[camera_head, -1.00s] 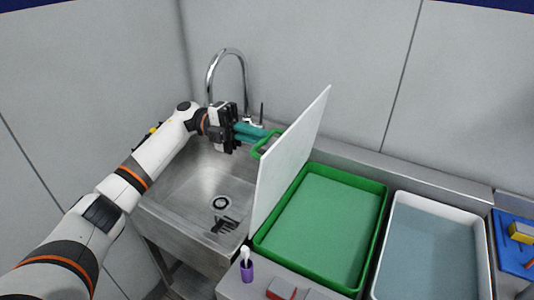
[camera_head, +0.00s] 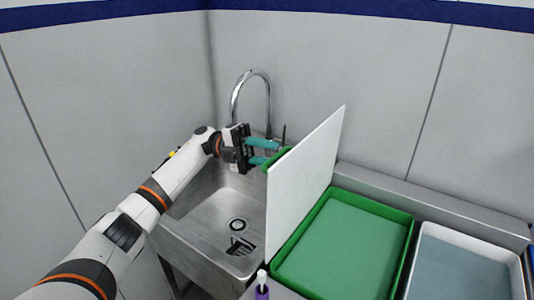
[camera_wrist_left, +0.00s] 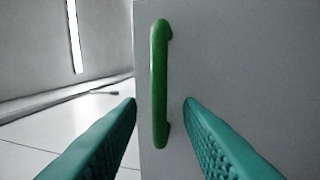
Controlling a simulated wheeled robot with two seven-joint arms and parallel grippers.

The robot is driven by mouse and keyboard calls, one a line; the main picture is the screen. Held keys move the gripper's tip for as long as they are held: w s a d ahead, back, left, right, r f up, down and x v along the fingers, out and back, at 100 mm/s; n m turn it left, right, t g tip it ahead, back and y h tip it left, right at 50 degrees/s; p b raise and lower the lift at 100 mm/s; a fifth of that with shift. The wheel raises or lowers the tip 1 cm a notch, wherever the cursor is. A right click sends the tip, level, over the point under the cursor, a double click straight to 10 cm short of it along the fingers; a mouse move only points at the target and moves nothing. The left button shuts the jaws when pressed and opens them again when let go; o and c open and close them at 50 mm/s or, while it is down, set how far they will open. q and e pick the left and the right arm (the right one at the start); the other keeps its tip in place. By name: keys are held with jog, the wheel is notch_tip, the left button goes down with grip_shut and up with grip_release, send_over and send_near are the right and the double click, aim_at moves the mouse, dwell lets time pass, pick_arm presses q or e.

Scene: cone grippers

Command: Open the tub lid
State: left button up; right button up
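The white lid (camera_head: 305,180) stands nearly upright along the left edge of the green tub (camera_head: 404,245), which is uncovered and holds a greenish fill. A green bar handle (camera_wrist_left: 159,85) is on the lid's sink-side face; part of it shows in the head view (camera_head: 278,158). My left gripper (camera_head: 271,152) is open at the handle. In the left wrist view the handle stands upright between the spread teal fingers (camera_wrist_left: 160,100), with a gap on each side. My right gripper is not in view.
A steel sink (camera_head: 205,215) lies left of the lid, with a curved tap (camera_head: 252,75) behind it. A white tray (camera_head: 422,258) stands right of the tub. A purple cup (camera_head: 262,293) is at the bottom edge. Walls close off the back and left.

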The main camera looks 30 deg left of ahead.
pick_arm(q)
jog(key=a+f+b, duration=0.2)
jog(key=a+b, duration=0.4)
jog(key=a, duration=0.6)
jog(key=shift+w+b, duration=0.4)
jog(key=shift+w, duration=0.05)
jog(key=shift+d, duration=0.1)
